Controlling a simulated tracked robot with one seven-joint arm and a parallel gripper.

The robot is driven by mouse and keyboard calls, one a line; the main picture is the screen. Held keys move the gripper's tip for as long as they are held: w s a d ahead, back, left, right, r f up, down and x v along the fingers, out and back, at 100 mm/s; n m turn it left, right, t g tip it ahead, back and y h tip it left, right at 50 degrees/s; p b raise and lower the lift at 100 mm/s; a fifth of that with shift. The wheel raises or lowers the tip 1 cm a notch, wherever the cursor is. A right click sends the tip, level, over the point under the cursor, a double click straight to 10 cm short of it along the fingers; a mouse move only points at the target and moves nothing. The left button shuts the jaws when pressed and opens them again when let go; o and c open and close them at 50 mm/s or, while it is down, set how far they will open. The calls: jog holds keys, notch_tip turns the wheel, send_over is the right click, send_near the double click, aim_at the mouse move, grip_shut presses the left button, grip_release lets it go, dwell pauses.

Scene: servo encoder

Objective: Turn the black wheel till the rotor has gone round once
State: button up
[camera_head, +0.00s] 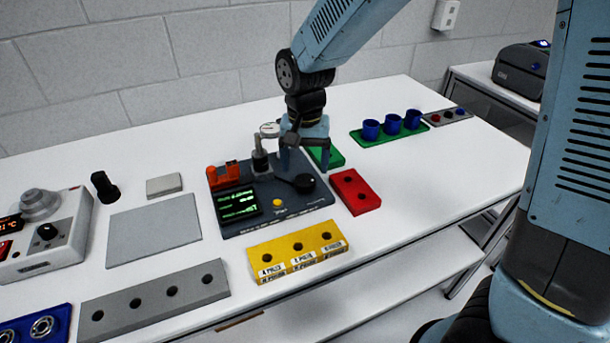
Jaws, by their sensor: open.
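The dark grey device board (300,205) lies on the white table. The black wheel (304,184) is a round black disc at the board's right side. A grey upright part with a dark base (259,160), perhaps the rotor, stands at the back of the board, left of the wheel. My gripper (305,164) is open and points down just above and behind the wheel. It hides the board's back right area. I cannot tell whether a finger touches the wheel.
The board carries a screen (238,205), an orange block (223,176) and a yellow button (278,203). A red block (355,190) stands close on the right, a yellow holed block (297,250) in front, and a green block (327,157) behind.

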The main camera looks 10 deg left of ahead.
aim_at(305, 180)
jog(key=shift+f, duration=2.25)
jog(key=shift+c, duration=0.4)
jog(key=c, duration=1)
jog(key=shift+o, duration=0.2)
jog(key=shift+n, duration=0.9)
jog(key=o, duration=1)
jog(key=shift+o, duration=0.2)
notch_tip(305, 180, up, 14)
